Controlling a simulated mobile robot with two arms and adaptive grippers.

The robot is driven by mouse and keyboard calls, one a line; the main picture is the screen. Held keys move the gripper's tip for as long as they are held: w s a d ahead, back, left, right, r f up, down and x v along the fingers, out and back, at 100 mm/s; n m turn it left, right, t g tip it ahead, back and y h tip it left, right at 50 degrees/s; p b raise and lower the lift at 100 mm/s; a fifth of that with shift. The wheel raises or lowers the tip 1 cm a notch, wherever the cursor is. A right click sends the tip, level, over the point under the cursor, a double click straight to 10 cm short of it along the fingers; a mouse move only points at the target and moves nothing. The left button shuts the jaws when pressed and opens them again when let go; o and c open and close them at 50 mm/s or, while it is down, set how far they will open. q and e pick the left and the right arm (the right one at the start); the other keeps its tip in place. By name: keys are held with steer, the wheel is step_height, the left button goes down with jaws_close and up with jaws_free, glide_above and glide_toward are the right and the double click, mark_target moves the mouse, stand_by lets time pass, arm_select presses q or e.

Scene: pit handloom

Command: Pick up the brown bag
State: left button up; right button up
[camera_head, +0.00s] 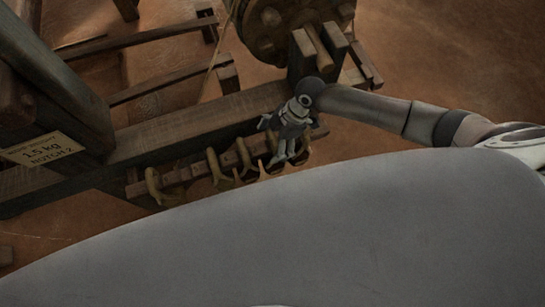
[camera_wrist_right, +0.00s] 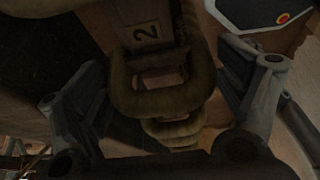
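I cannot make out a brown bag for sure in either view. My right gripper (camera_head: 286,158) reaches in from the right, over a wooden rail with curved tan hooks (camera_head: 217,170). In the right wrist view, the fingers of this gripper (camera_wrist_right: 165,70) stand wide apart, one on each side. A thick tan-brown loop (camera_wrist_right: 160,104) lies between them, with more curved tan pieces below it. I see no finger closed on it; whether either touches it is unclear. My left gripper is in neither view.
A dark wooden loom frame (camera_head: 195,128) fills the upper left, with a label plate (camera_head: 42,149) reading 1.5 kg and NOTCH 2. A round wooden drum (camera_head: 268,25) stands just behind my right gripper. The brown floor (camera_head: 440,60) is bare at upper right.

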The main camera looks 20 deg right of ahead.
mark_target(272, 139)
steer(key=shift+s+f, duration=0.1)
steer(key=shift+s, duration=0.05)
steer(key=c, duration=0.9)
steer(key=shift+c, duration=0.7)
steer(key=shift+w+r, duration=0.2)
steer(key=shift+r, duration=1.55)
steer(key=shift+s+r, duration=0.15)
steer(key=shift+s, duration=0.1)
steer(key=s+b, duration=0.1)
steer(key=s, duration=1.6)
steer(key=shift+s+d, duration=0.2)
steer(key=shift+s, duration=0.1)
